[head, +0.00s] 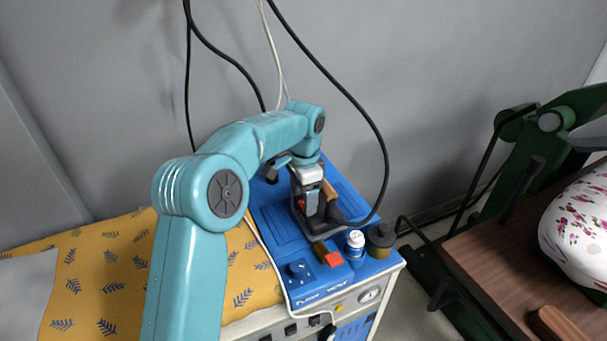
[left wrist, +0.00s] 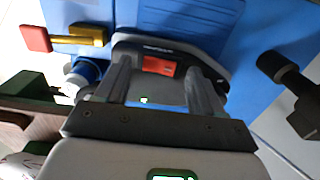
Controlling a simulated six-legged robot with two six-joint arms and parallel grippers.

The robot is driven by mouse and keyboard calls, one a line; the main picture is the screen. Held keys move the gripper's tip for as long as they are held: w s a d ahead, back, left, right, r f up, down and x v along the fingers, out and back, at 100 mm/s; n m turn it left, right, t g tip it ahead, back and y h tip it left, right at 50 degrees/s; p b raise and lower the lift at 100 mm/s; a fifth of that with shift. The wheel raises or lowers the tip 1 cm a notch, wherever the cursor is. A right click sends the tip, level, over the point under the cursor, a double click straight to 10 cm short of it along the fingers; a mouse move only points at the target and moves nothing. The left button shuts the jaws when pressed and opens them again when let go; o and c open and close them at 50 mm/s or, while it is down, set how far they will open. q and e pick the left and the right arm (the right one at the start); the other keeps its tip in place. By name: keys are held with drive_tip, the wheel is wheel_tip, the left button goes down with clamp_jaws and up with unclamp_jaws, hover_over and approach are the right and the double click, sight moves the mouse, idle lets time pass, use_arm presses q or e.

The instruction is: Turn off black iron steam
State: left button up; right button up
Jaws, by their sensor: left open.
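The black iron (head: 330,221) stands on the blue station top, mostly hidden by my left gripper in the head view. In the left wrist view a dark-rimmed body with a small red panel (left wrist: 158,66) shows between the fingers; it looks like part of the iron. My left gripper (head: 312,205) points down over the iron. Its two grey fingers are apart, one on each side of the panel (left wrist: 164,85); I cannot tell whether they touch anything. A brass valve with a red handle (head: 332,260) lies in front of the iron; it also shows in the left wrist view (left wrist: 36,38). My right gripper is not in view.
A blue-and-white bottle (head: 355,243) and an olive jar (head: 380,240) stand right of the valve. A blue knob (head: 300,270) is at the station's front. Black cables hang behind. A yellow patterned cloth (head: 110,265) lies left; a brown board (head: 510,265) is right.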

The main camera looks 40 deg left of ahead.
use_arm(q)
wheel_tip(320, 180, up, 15)
drive_tip(key=p, duration=0.4)
drive_tip(key=shift+r, duration=0.2)
